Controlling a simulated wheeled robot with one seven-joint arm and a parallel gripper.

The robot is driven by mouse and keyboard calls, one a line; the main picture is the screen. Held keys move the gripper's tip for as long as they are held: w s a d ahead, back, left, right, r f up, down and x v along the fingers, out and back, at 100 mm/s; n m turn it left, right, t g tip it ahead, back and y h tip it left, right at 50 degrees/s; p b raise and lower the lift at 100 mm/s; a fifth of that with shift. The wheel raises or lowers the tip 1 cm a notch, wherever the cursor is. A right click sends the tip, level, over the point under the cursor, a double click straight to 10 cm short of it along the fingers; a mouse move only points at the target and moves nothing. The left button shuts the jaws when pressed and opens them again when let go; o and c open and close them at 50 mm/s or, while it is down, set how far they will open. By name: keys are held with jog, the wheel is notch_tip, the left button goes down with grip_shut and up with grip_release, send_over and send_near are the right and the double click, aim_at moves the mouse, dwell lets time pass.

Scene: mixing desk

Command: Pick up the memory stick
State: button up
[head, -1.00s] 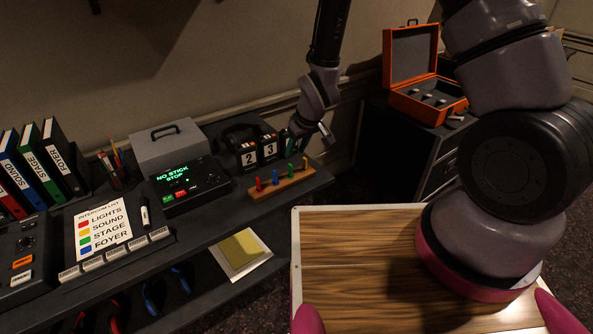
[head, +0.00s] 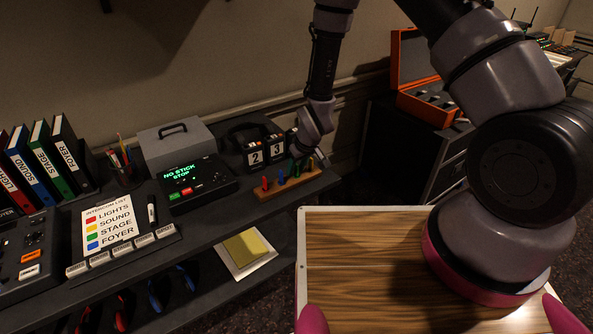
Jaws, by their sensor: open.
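Several small coloured sticks stand in a wooden rack (head: 273,192) near the right end of the desk. From left to right they are a red stick (head: 265,183), a blue stick (head: 282,176), a green stick and a yellow stick (head: 310,164). Which one the task calls the memory stick I cannot tell. My gripper (head: 298,164) is open and low over the right half of the rack, close to the green stick. It partly hides that stick, and whether it touches it I cannot tell. A black player (head: 200,190) reads "NO STICK STOP".
A number block showing 2 and 3 (head: 266,152) stands just behind the rack. A grey box (head: 187,146) is behind the player. An intercom list (head: 108,222) lies left. An open orange case (head: 415,60) is at the back right.

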grip_shut()
dwell(1.3)
